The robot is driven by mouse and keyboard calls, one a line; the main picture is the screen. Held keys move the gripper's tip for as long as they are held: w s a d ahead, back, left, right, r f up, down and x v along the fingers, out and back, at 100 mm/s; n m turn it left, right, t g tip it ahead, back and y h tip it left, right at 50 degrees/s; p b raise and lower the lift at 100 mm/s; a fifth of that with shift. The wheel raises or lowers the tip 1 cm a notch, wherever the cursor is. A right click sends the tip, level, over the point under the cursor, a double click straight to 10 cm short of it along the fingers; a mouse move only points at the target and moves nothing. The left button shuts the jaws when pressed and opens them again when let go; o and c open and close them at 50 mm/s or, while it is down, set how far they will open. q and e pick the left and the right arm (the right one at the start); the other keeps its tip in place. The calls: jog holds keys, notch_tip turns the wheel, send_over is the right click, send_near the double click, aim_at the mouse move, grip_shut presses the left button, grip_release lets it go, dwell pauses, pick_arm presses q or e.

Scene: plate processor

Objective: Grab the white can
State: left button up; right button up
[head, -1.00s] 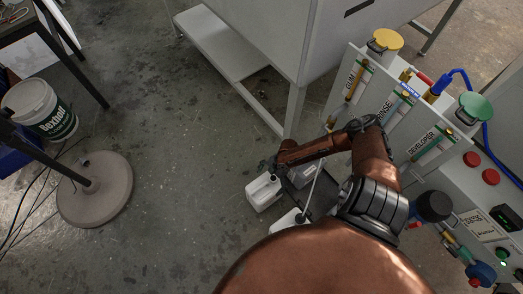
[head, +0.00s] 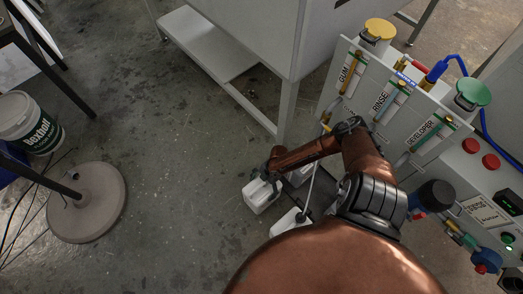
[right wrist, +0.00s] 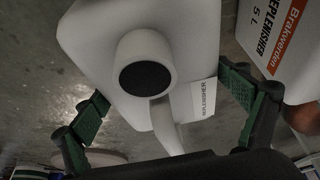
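A white can (head: 262,196) stands on the floor left of the processor. In the right wrist view the can (right wrist: 188,40) shows its dark round mouth, its handle and a "REPLENISHER" label, from close above. My right gripper (head: 267,176) is over the top of the can. In the right wrist view the gripper (right wrist: 163,86) is open, with green-padded fingers on either side of the can. The left finger is visibly apart from it; the right one is close to its side, and I cannot tell whether they touch. My left gripper is not in view.
Another white can (head: 289,222) with a hose stands close in front, and a labelled container (right wrist: 277,35) is beside the can. The processor panel (head: 400,103) is at the right. A round stand base (head: 88,205) and a white bucket (head: 27,122) are at left. Floor between is clear.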

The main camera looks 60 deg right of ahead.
jog(key=c, duration=1.2)
jog(key=shift+c, duration=0.9)
jog(key=shift+r, duration=0.2)
